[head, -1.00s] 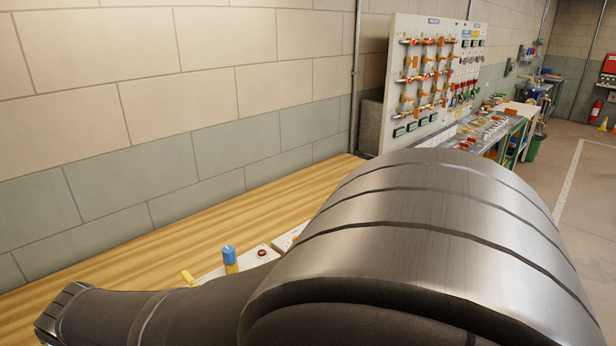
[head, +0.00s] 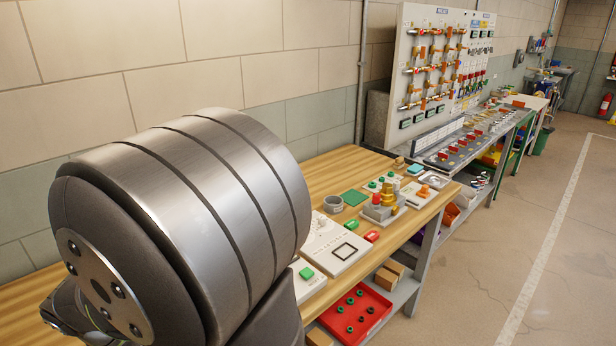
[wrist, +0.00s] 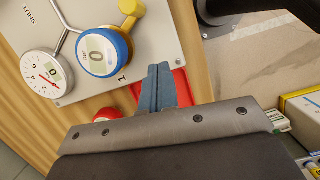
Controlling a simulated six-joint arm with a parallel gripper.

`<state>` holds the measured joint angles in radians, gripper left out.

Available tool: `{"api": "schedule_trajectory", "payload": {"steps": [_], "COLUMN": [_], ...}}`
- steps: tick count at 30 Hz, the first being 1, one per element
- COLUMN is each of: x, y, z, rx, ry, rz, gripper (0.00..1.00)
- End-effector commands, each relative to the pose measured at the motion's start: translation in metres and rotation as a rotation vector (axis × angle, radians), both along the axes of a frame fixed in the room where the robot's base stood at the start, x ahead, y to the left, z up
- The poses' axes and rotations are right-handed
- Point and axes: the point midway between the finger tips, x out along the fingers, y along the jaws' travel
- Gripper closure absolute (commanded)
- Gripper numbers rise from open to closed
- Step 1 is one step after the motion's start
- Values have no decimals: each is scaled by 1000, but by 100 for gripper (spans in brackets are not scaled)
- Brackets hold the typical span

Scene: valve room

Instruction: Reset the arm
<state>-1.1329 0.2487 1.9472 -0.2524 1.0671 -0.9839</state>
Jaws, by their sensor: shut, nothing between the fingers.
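My gripper (wrist: 160,72) shows in the wrist view as two blue-grey fingers pressed together, shut and empty. They point over the edge of a pale plate (wrist: 140,62) and overlap a red thing (wrist: 182,86) below them; I cannot tell whether they touch it. In the head view my arm's large metal link fills the left foreground, and my gripper cannot be made out there.
A yellow knob (wrist: 131,8) is at the plate's top. A red tray (head: 355,312) sits on the lower shelf. The floor (head: 480,240) at right is clear.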

Motion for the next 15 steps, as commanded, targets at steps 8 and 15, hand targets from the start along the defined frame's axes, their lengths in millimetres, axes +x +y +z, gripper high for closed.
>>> {"api": "schedule_trajectory", "payload": {"steps": [8, 15], "x": [0, -17], "y": [19, 57], "z": [0, 8], "rx": [1, 3], "ry": [1, 0], "rz": [-253, -249], "gripper": [100, 100]}}
